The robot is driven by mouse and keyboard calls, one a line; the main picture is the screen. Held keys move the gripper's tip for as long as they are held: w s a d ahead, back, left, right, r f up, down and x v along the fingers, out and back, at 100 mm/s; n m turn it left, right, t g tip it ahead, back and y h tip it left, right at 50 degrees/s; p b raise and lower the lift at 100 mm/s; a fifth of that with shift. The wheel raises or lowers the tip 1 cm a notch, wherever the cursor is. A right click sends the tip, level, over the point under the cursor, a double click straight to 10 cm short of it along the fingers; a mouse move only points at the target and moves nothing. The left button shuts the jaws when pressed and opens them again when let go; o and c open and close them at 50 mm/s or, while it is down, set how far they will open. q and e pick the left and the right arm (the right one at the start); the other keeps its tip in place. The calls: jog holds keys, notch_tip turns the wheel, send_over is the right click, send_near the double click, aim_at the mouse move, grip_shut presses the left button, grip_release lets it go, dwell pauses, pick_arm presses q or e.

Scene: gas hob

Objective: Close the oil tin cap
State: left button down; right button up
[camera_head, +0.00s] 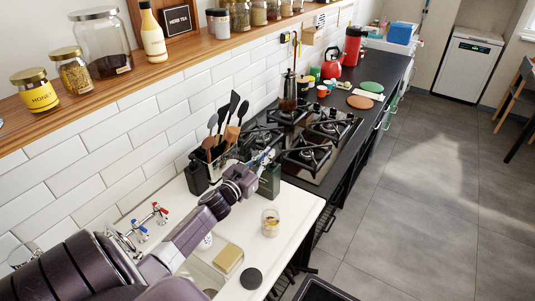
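A dark green tin (269,181), which looks like the oil tin, stands on the white counter just before the gas hob. My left gripper (265,157) is at the top of this tin, its fingers overlapping the tin's upper end. The cap cannot be made out; the gripper covers that area. The fingers are too small to tell whether they are open or shut, or whether they touch the tin. My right gripper is not in view.
A utensil holder (216,157) stands left of the tin against the tiled wall. A glass jar (270,223) and a black disc (251,278) are on the counter nearer me. A yellow block (228,259) lies by the sink. The gas hob (312,140) is beyond.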

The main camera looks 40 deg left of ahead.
pick_arm(q)
jog(key=shift+d+m, duration=0.1)
jog(key=shift+m, duration=0.2)
jog(key=c, duration=2.2)
grip_release()
jog(key=s+d, duration=0.1)
jog(key=s, duration=1.1)
jog(key=shift+d, duration=0.25)
jog(key=shift+o, duration=0.5)
jog(key=shift+r, duration=0.1)
